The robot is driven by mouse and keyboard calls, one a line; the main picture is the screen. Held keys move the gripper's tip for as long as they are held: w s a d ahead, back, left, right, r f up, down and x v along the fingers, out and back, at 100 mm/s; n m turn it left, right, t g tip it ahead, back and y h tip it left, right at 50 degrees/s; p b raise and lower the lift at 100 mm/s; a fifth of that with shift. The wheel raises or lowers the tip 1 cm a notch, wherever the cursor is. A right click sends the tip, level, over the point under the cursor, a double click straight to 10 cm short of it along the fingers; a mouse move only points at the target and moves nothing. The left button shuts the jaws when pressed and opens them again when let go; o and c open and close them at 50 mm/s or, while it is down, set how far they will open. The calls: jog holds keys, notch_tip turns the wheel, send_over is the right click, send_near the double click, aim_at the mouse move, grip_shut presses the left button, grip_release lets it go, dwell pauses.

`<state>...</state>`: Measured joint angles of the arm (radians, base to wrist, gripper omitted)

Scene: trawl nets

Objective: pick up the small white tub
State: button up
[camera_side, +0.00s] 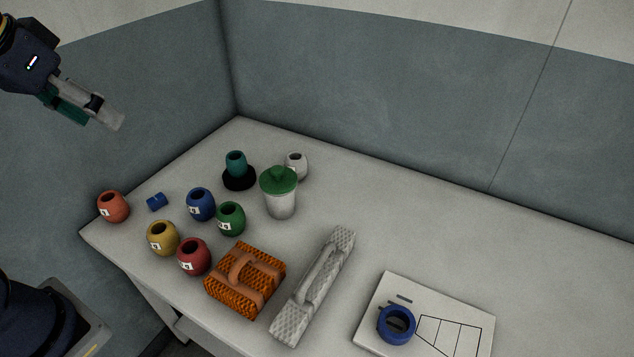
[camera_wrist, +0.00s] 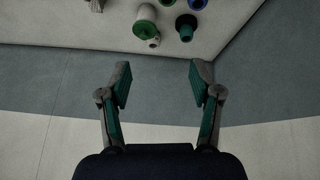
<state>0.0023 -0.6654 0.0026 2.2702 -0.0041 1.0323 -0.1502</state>
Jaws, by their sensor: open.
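The small white tub (camera_side: 296,165) is a rounded pot with a dark open mouth, standing upright near the back of the table. In the side view the green-lidded white jar (camera_side: 281,201) partly hides it in front. The tub also shows in the wrist view (camera_wrist: 154,42), beside the green lid. My gripper (camera_side: 97,114) is high at the upper left of the side view, well away from the tub. In the wrist view its two fingers (camera_wrist: 159,70) are spread wide with nothing between them.
A teal pot on a black base (camera_side: 239,182) stands left of the tub. Several coloured pots, an orange woven block (camera_side: 245,280) and a grey textured block (camera_side: 314,287) lie nearer. The table's right back is clear.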

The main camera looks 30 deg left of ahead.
jog(key=w+r+n, duration=0.1)
jog(key=w+r, duration=0.4)
jog(key=w, duration=0.3)
jog(key=n+g, duration=0.1)
jog(key=g, duration=0.5)
send_over(277, 168)
notch_tip(277, 168, down, 30)
jog(key=shift+d+r, duration=0.1)
jog(key=shift+r, duration=0.15)
jog(key=shift+f, duration=3)
grip_shut()
